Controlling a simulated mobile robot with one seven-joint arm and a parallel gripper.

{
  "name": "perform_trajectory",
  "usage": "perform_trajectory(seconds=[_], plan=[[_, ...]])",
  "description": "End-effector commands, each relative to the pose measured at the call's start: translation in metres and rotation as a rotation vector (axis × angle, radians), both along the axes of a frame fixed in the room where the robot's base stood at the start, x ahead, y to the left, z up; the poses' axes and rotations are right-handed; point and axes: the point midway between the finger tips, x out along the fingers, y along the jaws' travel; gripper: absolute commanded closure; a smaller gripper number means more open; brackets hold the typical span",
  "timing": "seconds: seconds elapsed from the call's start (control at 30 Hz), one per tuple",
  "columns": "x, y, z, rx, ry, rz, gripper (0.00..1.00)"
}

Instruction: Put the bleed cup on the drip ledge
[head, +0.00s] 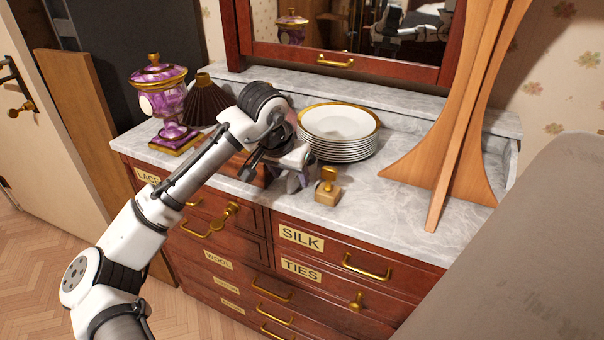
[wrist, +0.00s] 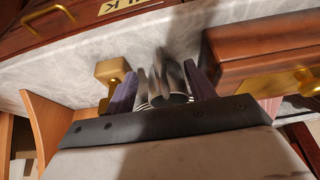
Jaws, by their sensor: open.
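My gripper (head: 290,168) is open, low over the front middle of the grey marble dresser top. In the wrist view its two purple-grey fingers (wrist: 162,88) stand on either side of a small shiny metal piece (wrist: 176,82), which looks like the bleed cup. I cannot tell whether the fingers touch it. In the head view this piece is hidden by the gripper. A raised marble ledge (head: 400,104) runs along the back of the dresser top; I cannot tell for certain that it is the drip ledge.
A stack of gold-rimmed plates (head: 340,132) stands just behind my gripper. A small brass-topped block (head: 328,188) is to its right, a reddish-brown box (wrist: 262,52) close on its other side. A purple urn (head: 160,95) stands left, a tall wooden stand (head: 462,130) right.

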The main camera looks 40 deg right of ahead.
Motion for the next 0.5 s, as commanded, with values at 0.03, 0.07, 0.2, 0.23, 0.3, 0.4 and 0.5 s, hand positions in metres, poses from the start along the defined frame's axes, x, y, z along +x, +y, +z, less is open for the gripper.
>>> perform_trajectory(seconds=[0.03, 0.07, 0.2, 0.23, 0.3, 0.4, 0.5], plan=[[0.001, -0.002, -0.006, 0.001, 0.001, 0.002, 0.45], [0.002, -0.003, -0.009, 0.001, 0.001, 0.002, 0.45], [0.004, -0.007, -0.018, -0.001, -0.001, 0.001, 0.45], [0.004, -0.007, -0.019, -0.001, -0.001, 0.001, 0.45], [0.004, -0.007, -0.019, -0.002, -0.001, 0.001, 0.45], [0.004, -0.007, -0.019, -0.001, -0.001, 0.001, 0.45], [0.003, -0.007, -0.019, -0.001, -0.001, 0.001, 0.57]])
